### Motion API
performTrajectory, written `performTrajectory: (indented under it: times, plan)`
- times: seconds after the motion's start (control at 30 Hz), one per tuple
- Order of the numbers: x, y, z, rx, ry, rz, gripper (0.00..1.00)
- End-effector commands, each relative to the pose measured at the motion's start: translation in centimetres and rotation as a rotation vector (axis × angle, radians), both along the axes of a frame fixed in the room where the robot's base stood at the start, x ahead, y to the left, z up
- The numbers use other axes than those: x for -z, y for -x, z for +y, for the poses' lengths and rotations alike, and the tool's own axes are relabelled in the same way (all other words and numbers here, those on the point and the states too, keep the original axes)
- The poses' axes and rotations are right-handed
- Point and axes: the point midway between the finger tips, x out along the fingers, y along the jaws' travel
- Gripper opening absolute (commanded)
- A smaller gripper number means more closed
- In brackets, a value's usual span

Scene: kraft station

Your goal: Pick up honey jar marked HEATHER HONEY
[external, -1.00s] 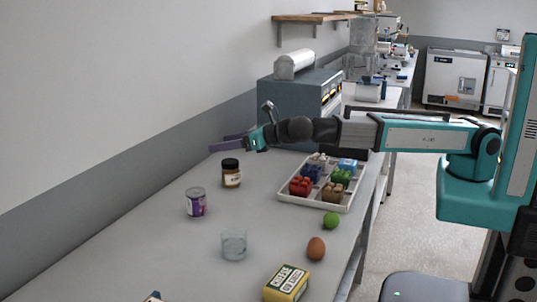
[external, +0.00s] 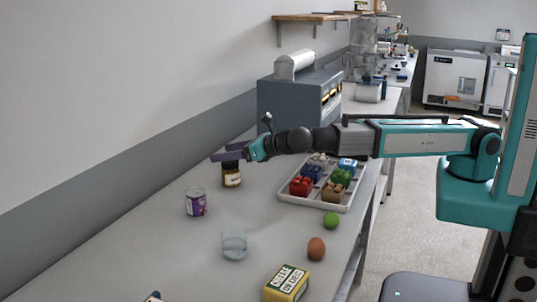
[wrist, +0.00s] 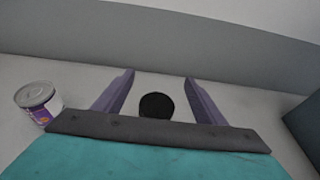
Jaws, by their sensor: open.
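The honey jar (external: 232,179) stands upright on the grey table, with a black lid and a pale label too small to read in the external view. In the wrist view its round black lid (wrist: 156,106) lies between the two purple fingers, seen from above. My gripper (external: 229,155) is open and its fingers are around the top of the jar in the external view, hiding most of the lid. In the wrist view my gripper (wrist: 157,92) shows clear gaps on both sides of the lid.
A purple-labelled can (external: 196,203) stands near the jar and also shows in the wrist view (wrist: 38,101). A white divided tray (external: 289,198) holds coloured blocks. A glass (external: 234,245), lime (external: 331,220), egg (external: 316,249) and yellow box (external: 286,283) stand nearer. A grey-blue machine (external: 290,102) stands behind.

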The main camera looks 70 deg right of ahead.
Motion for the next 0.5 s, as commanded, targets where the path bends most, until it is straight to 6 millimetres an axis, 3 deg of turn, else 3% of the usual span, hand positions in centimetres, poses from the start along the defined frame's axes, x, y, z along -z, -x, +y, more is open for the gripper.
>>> performTrajectory:
  times: [0.5]
  plan:
    - [0.92,0.01,0.01,-0.001,-0.001,0.001,0.65]
